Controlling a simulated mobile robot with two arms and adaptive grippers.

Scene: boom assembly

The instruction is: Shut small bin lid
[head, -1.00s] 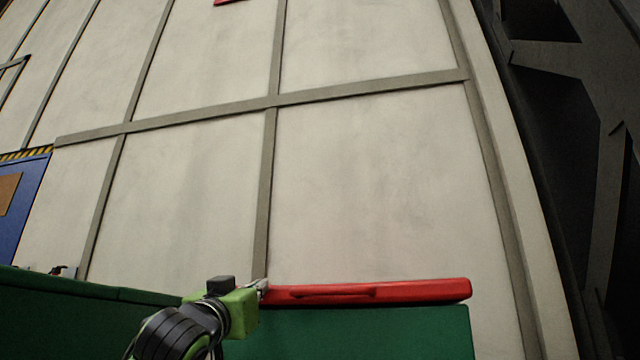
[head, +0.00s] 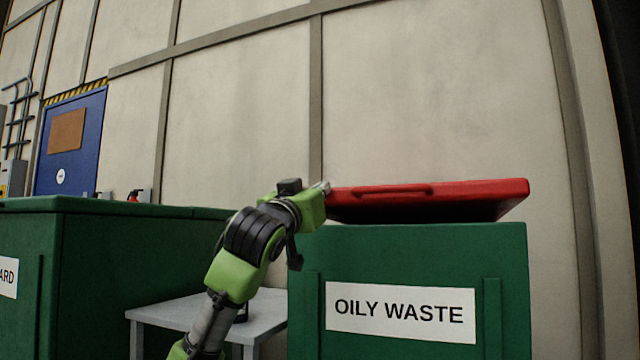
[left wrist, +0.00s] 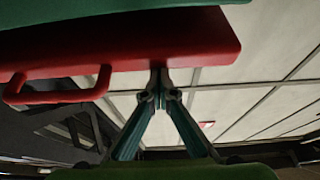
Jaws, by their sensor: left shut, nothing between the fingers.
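The small green bin (head: 400,265) is labelled OILY WASTE and stands right of centre in the head view. Its red lid (head: 470,192) sits low over it, with a handle on the front edge and a dark gap between lid and rim. My left gripper (head: 323,188) is shut and empty at the lid's left end. In the left wrist view the red lid (left wrist: 215,45) crosses the top, with the handle (left wrist: 55,95) at left. The closed fingertips (left wrist: 158,80) are at the lid's edge; contact is not clear. My right gripper is not in view.
A larger green bin (head: 140,265) stands at left, its label cut off. A grey table (head: 185,308) sits between the bins, under my left arm. A pale panelled wall (head: 440,90) is behind, with a blue door (head: 70,150) at far left.

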